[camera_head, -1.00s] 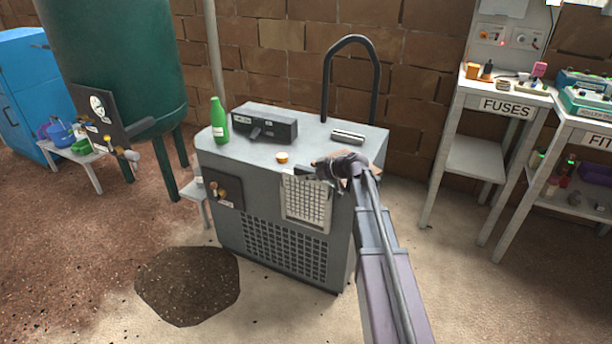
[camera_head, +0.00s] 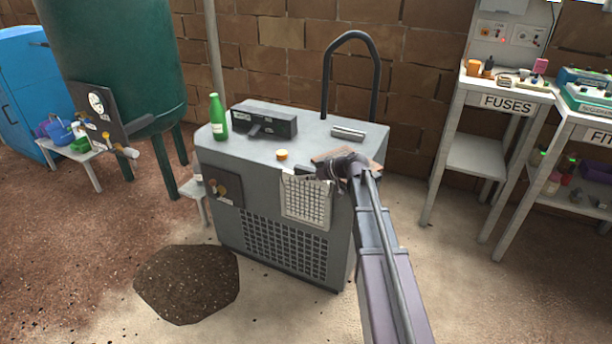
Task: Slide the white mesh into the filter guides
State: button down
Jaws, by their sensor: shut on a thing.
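The white mesh (camera_head: 306,201) is a pale framed panel with a grid. It hangs upright at the upper right of the grey cabinet's front face. My gripper (camera_head: 302,173) is at the mesh's top edge, shut on it, with my arm coming in from the lower right. The fingertips are small and dark, so their exact hold is hard to see. The filter guides cannot be made out; the mesh and my gripper cover that part of the cabinet front. I cannot tell whether the mesh sits in them or in front of them.
The grey cabinet (camera_head: 220,165) carries a green bottle (camera_head: 219,119), a dark box (camera_head: 265,121), an orange-topped cap (camera_head: 282,155), a brown flat piece (camera_head: 330,154) and a metal bar (camera_head: 348,133). A dark grille (camera_head: 285,247) lies below the mesh. A fuses table (camera_head: 475,155) stands right.

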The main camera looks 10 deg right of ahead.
jog(key=shift+c, duration=1.7)
grip_release()
jog(key=shift+r, duration=0.15)
notch_tip(320, 180, up, 12)
jog(key=p, duration=1.2)
notch_tip(320, 180, down, 12)
jog(key=b, duration=1.2)
